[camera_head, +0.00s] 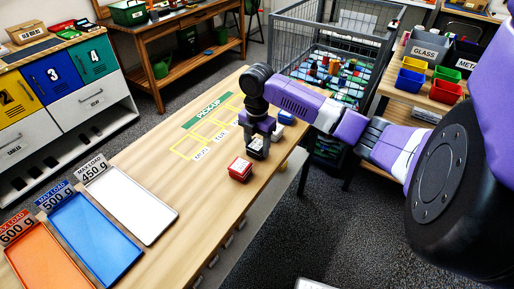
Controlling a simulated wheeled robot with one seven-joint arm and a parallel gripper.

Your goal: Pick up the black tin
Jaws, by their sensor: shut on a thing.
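My gripper (258,152) points down over the right part of the wooden table, near its edge. It is shut on a small dark thing, which looks like the black tin (256,147). The grey fingers hide much of it, and I cannot tell whether it touches the table. A red tin with a pale top (240,169) stands on the table just left of and nearer than my gripper.
A blue and white item (286,117) stands close behind my gripper. White (128,203), blue (94,240) and orange (45,262) trays lie at the table's left end. Yellow outlined pickup squares (190,150) are empty. A wire cage (335,50) stands behind.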

